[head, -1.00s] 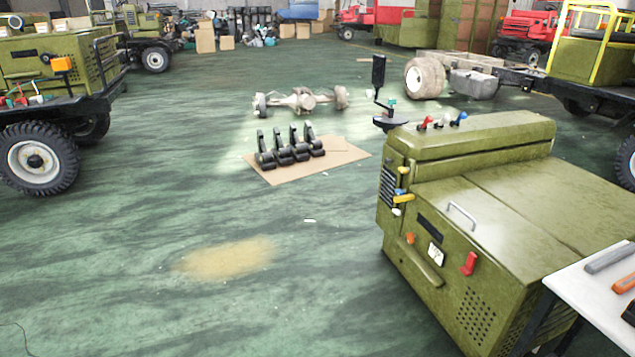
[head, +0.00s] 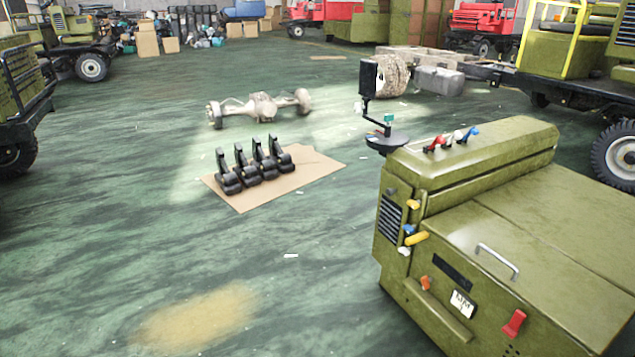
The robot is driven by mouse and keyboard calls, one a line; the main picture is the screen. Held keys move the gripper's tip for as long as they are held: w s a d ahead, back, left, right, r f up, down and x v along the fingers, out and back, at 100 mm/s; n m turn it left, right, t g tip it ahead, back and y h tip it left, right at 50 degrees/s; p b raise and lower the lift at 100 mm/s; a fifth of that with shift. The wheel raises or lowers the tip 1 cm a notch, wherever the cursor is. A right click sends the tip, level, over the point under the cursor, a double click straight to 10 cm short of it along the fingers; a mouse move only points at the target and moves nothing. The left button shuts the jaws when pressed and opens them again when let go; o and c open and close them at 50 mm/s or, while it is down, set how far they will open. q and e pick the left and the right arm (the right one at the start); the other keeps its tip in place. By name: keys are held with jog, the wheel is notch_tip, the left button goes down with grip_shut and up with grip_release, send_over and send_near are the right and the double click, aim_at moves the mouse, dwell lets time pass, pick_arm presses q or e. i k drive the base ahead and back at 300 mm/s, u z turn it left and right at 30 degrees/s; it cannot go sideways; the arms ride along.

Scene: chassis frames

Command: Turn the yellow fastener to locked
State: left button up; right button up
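The olive-green chassis (head: 470,220) stands at the right. On its near left corner, a yellow fastener (head: 417,238) sticks out like a short lever, tilted slightly up to the right. A smaller yellow-orange knob (head: 413,204) sits above it. Between them is a small blue piece (head: 408,229), and a white one (head: 404,250) is just below. I cannot tell from here whether the yellow fastener is locked. Neither of my grippers is in view.
A round black stand (head: 386,141) is close behind the chassis. Black pedal-like parts lie on cardboard (head: 300,180). The green floor (head: 280,290) left of the chassis is clear.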

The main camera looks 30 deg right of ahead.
aim_at(414, 204)
jog(key=u, duration=0.15)
jog(key=i, duration=2.3)
jog(key=z, duration=1.3)
jog(key=i, duration=1.2)
jog(key=z, duration=1.35)
jog(key=i, duration=0.25)
jog(key=z, duration=0.2)
